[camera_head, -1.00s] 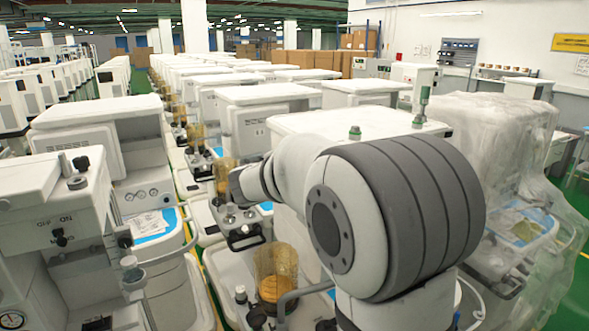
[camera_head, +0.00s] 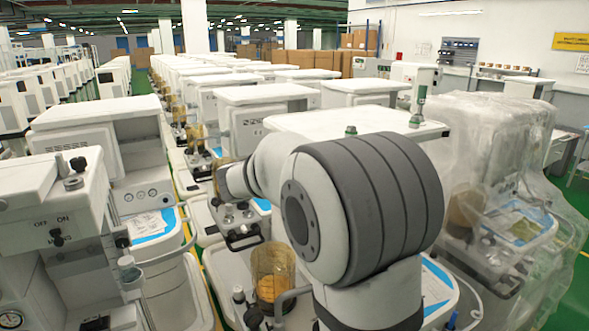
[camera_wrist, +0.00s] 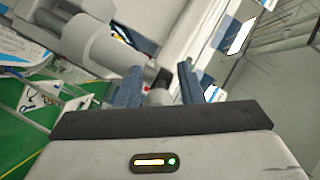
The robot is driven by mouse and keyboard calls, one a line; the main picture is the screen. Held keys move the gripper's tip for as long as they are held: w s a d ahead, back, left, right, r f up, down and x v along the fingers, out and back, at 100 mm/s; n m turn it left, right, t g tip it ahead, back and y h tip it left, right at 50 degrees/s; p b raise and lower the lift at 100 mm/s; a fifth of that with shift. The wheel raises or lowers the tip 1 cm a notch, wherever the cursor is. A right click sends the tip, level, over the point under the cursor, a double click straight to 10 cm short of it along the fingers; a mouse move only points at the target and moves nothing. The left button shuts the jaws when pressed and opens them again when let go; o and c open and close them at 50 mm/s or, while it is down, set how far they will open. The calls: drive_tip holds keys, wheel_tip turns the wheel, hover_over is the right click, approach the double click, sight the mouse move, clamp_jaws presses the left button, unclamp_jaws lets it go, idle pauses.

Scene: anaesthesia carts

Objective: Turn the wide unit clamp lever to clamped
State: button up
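In the wrist view my gripper (camera_wrist: 160,85) is open, with its two blue-grey fingers apart. A small dark part (camera_wrist: 162,77) with a red spot beside it shows between the fingertips. I cannot tell if the fingers touch it, or if it is the clamp lever. A pale grey cylinder (camera_wrist: 93,43) lies just beyond, to the upper left. In the head view my arm hides the gripper and whatever is in front of it. No part there can be clearly picked out as the wide unit clamp lever.
A white cart with an OFF/ON knob (camera_head: 57,238) stands at left. An amber canister (camera_head: 272,272) and a small fitting block (camera_head: 240,222) are left of my arm. A plastic-wrapped cart (camera_head: 500,190) stands at right. Rows of carts fill the back.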

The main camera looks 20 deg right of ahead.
drive_tip(key=shift+s+d, duration=0.1)
drive_tip(key=shift+s+a, duration=0.2)
drive_tip(key=shift+a, duration=0.25)
drive_tip(key=b+v, duration=0.2)
drive_tip(key=v, duration=0.5)
drive_tip(key=shift+s+d, duration=0.1)
